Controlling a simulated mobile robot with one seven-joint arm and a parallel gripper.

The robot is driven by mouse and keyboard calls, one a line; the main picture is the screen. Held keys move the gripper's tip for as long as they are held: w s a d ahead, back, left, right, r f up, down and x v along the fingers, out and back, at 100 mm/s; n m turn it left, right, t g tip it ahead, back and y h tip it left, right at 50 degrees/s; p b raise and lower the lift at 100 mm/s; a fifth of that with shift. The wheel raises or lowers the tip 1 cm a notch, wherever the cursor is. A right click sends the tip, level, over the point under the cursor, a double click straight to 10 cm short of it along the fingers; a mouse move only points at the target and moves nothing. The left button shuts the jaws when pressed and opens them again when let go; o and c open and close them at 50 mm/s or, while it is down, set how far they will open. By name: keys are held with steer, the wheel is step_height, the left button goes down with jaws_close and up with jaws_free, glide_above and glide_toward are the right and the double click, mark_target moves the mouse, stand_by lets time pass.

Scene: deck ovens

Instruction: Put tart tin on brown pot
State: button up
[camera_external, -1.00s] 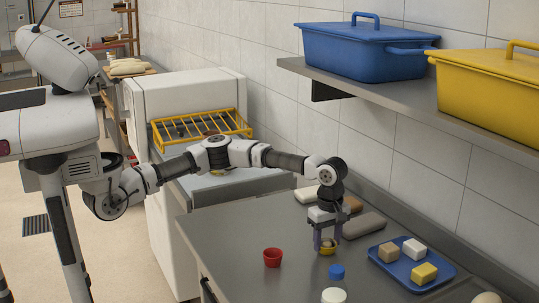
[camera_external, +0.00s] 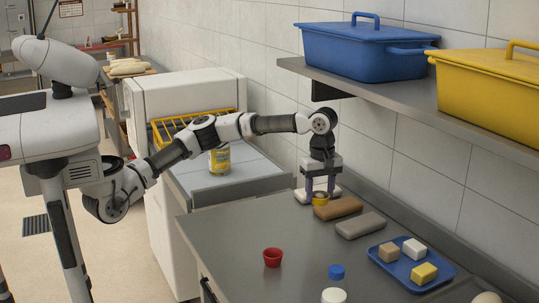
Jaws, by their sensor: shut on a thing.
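My gripper (camera_external: 320,190) points down over the far part of the steel counter, by the wall. It is shut on a small round yellow tart tin (camera_external: 320,199) with a darker middle. I see nothing that is clearly a brown pot; the brown block is the only clearly brown thing near my gripper.
A grey block (camera_external: 360,226) and a blue tray (camera_external: 391,282) with several small blocks lie to the right. A yellow can (camera_external: 219,161) stands left. A shelf (camera_external: 378,85) with bins overhangs.

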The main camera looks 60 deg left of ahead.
steer(key=s+a+r+m+p, duration=0.1)
steer(key=a+r+m, duration=0.15)
steer(key=a, duration=1.25)
steer(key=s+a+r+m+p, duration=0.1)
steer(key=a+r+m+p, duration=0.15)
steer(key=a, duration=1.15)
steer(key=s+a+r+n+p, duration=0.1)
steer(key=s+a+r+n, duration=0.2)
steer(key=a+r+n, duration=0.35)
steer(key=s+a+r+n+p, duration=0.2)
steer(key=s+a+r+n, duration=0.2)
steer(key=a+r, duration=0.55)
steer(key=s+a+r+n+p, duration=0.1)
steer(key=s+a+r+n, duration=0.3)
steer(key=a, duration=0.7)
steer(key=shift+n, duration=0.45)
steer(key=f, duration=0.5)
steer(key=f+b, duration=0.1)
steer(key=f, duration=0.3)
steer(key=w+f+b, duration=0.1)
steer(key=f, duration=0.4)
steer(key=shift+a+f, duration=0.15)
steer(key=shift+f, duration=2.65)
steer(key=shift+f, duration=0.1)
